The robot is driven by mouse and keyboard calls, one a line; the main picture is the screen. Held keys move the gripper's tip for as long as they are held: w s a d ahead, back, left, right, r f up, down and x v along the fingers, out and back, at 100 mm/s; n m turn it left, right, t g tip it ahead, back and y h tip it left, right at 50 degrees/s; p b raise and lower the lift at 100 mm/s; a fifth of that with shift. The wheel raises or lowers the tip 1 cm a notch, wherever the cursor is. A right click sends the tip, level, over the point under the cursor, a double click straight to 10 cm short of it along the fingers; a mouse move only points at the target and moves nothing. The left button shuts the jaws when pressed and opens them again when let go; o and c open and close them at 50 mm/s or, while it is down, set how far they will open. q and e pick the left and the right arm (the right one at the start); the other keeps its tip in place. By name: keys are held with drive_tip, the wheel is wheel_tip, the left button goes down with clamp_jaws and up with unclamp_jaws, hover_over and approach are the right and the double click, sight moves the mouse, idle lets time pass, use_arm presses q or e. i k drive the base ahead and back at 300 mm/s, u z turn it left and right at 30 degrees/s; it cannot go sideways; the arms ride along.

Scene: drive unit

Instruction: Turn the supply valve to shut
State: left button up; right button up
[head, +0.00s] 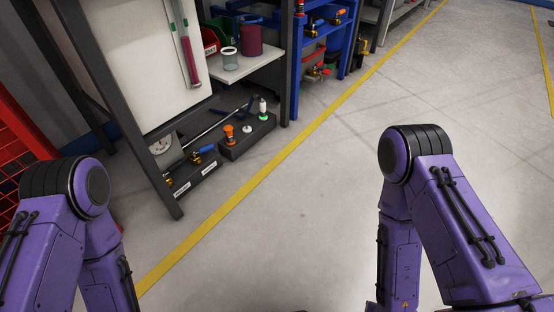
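A dark drive unit (246,141) sits low at the left of the head view, under a white panel, inside a grey frame. On it are a brass valve with a blue handle (208,149), an orange knob (229,129) and a white gauge (160,145). Another brass fitting (168,181) sits at its near left end. Two small white labels are too small to read, so I cannot tell which part is the supply valve or how it is set. Both my arms show as purple links, but neither gripper is in view.
The grey frame's post (143,150) stands in front of the unit's near end. A shelf (245,68) above holds a glass and a maroon container. A blue rack (322,60) stands beyond. A yellow line (235,217) crosses the floor, which is clear to the right.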

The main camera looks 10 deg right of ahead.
sight(206, 148)
drive_tip(key=u, duration=0.7)
drive_tip(key=i, duration=0.95)
drive_tip(key=u, duration=0.1)
